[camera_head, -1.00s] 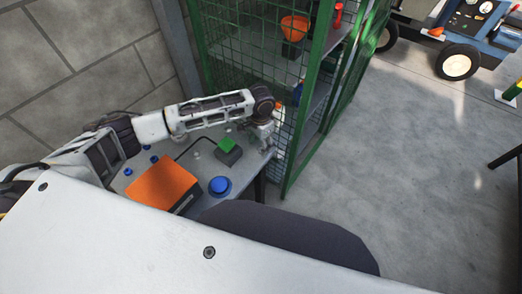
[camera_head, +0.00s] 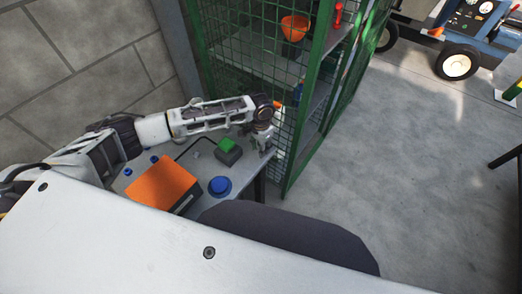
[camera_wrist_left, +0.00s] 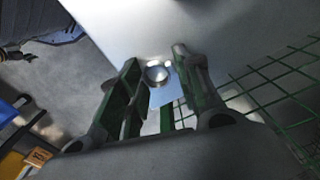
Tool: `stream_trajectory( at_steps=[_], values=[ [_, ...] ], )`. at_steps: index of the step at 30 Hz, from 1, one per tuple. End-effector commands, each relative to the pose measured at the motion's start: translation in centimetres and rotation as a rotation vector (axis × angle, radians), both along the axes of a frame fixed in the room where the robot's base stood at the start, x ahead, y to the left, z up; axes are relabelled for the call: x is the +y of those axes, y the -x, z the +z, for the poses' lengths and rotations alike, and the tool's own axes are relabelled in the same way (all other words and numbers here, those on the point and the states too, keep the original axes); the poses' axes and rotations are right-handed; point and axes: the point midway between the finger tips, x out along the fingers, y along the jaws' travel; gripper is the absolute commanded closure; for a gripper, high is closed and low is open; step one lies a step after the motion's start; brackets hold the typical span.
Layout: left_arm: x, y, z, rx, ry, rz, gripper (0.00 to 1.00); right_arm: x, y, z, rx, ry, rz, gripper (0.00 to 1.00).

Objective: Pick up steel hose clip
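The steel hose clip (camera_wrist_left: 157,74) shows in the left wrist view as a small shiny ring on a pale grey surface, beyond and between my fingertips. My left gripper (camera_wrist_left: 158,68) is open, with its two fingers spread to either side of the ring in that view. I cannot tell whether they touch it. In the head view my left gripper (camera_head: 264,148) points down at the right end of the grey table (camera_head: 239,183), and the clip cannot be made out there. My right gripper is not in view.
An orange box (camera_head: 161,184), a blue round object (camera_head: 220,186) and a green-topped block (camera_head: 228,149) stand on the table. A green mesh cage (camera_head: 300,125) rises close to my left gripper, with an orange bowl (camera_head: 295,27) inside. Open floor (camera_head: 400,170) lies to the right.

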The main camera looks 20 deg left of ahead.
Motion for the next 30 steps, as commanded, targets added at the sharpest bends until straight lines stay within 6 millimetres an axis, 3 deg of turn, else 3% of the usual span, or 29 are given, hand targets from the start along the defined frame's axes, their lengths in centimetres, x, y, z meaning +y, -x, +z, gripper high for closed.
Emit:
stream_trajectory(
  at_steps=[8,17,23,30],
  values=[
    [0.0,0.0,0.0,0.0,0.0,0.0,0.8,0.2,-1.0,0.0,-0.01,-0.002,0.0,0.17],
    [0.0,0.0,0.5,-0.001,0.001,0.0,0.8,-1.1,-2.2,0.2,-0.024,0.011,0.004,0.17],
    [0.0,-0.1,2.3,-0.002,0.0,0.001,0.8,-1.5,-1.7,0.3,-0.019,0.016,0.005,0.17],
    [0.0,-0.1,5.8,-0.002,0.001,0.0,0.8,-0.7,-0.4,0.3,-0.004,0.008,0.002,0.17]
  ],
)
